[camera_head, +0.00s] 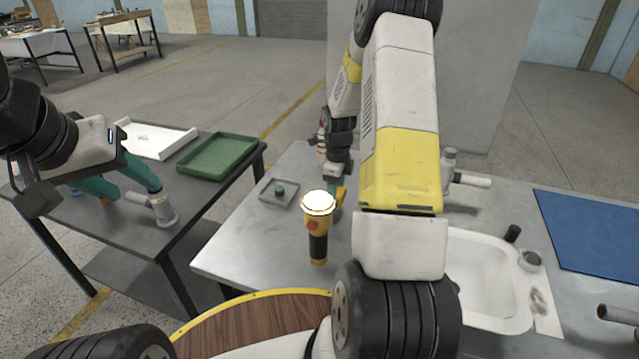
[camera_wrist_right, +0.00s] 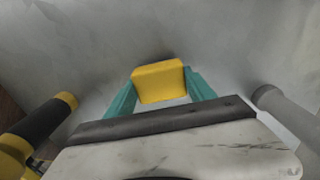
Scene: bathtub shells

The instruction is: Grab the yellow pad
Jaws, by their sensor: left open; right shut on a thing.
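The yellow pad (camera_wrist_right: 158,82) is a small block between the teal fingers of my right gripper (camera_wrist_right: 160,92) in the right wrist view. The right gripper is shut on it, with grey surface behind it. In the head view only a bit of yellow (camera_head: 340,196) shows past the flashlight, with my right arm hiding much of that area. I cannot tell whether the pad touches the table. My left gripper (camera_head: 130,192) is open above the left table, near a grey pipe fitting (camera_head: 163,212).
A yellow-black flashlight (camera_head: 318,235) stands upright close to my right gripper. A small grey tray (camera_head: 265,192) lies left of it. A white basin (camera_head: 487,285) and blue mat (camera_head: 600,240) are on the right. A green tray (camera_head: 218,157) and white tray (camera_head: 155,140) sit on the left table.

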